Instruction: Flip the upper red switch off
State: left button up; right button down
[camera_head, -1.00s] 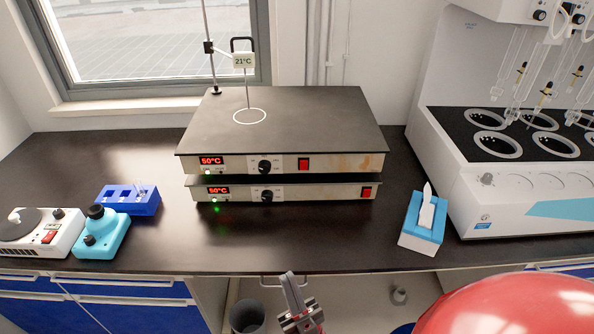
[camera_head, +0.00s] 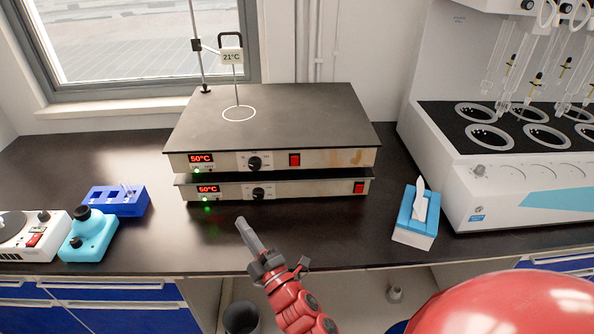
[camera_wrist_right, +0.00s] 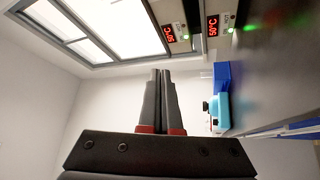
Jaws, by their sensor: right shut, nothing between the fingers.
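Two flat hot plates are stacked on the dark bench, the upper one (camera_head: 270,118) on the lower one (camera_head: 300,190). The upper red switch (camera_head: 295,160) is on the upper plate's front, right of its black knob (camera_head: 254,163). The lower red switch (camera_head: 359,187) is further right. Both displays read 50°C with green lights lit below. My right gripper (camera_head: 242,224) is shut and empty over the bench's front part, in front of the lower plate and left of the upper switch. In the right wrist view its fingers (camera_wrist_right: 160,75) are together. My left gripper is not in view.
A blue-and-white tissue box (camera_head: 416,218) stands right of the plates, beside a large white distiller (camera_head: 520,190). A blue rack (camera_head: 118,200), a cyan device (camera_head: 88,236) and a white stirrer (camera_head: 40,236) stand at left. The bench before the plates is mostly clear.

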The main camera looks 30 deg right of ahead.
jog(key=s+d+r+m+g+h, duration=0.1)
jog(key=s+d+m+g+h, duration=0.1)
jog(key=d+h, duration=0.9)
jog(key=shift+s+d+r+m+g+h+b, duration=0.25)
jog(key=shift+d+r+m+g+b, duration=0.2)
jog(key=shift+d+g, duration=0.6)
jog(key=p, duration=0.4)
send_near(296, 160)
jog(key=x, duration=0.6)
jog(key=shift+r, duration=0.15)
jog(key=shift+w+d, duration=0.25)
jog(key=shift+w, duration=0.15)
